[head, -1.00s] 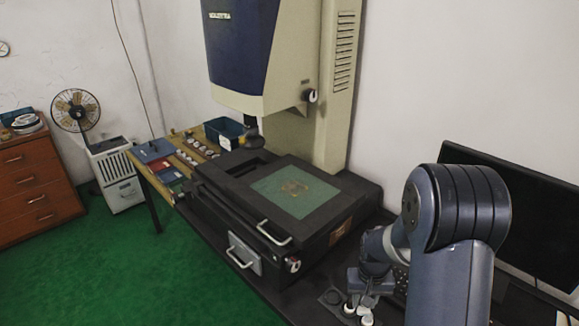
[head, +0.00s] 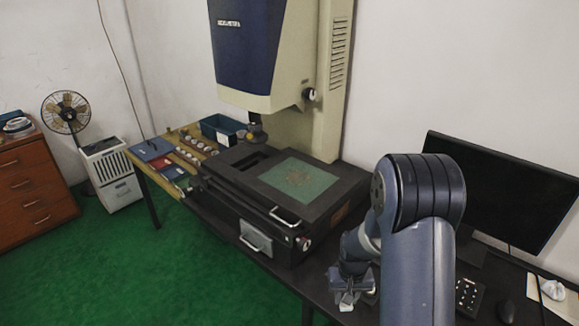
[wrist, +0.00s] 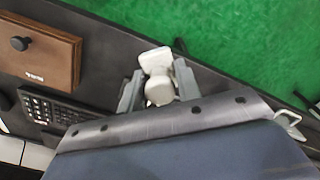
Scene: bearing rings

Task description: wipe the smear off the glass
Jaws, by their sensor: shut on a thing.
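The glass (head: 275,173) is a green pane set in the dark stage of the tall measuring machine, in the head view. A brownish smear (head: 298,177) shows near its middle. My gripper (head: 352,284) is in front and to the right of the stage, apart from the glass. In the wrist view my gripper (wrist: 158,88) is shut on a white, lumpy thing (wrist: 156,62), possibly a wiping pad or cloth. The fingers stand on either side of it. The white thing also shows below the gripper in the head view (head: 346,304). The glass does not show in the wrist view.
The machine's head (head: 245,50) hangs above the stage's rear. A monitor (head: 500,195) and a keypad (head: 467,296) are right of my arm. A brown box with a knob (wrist: 45,55) and a keyboard (wrist: 55,108) show in the wrist view. Green floor lies in front.

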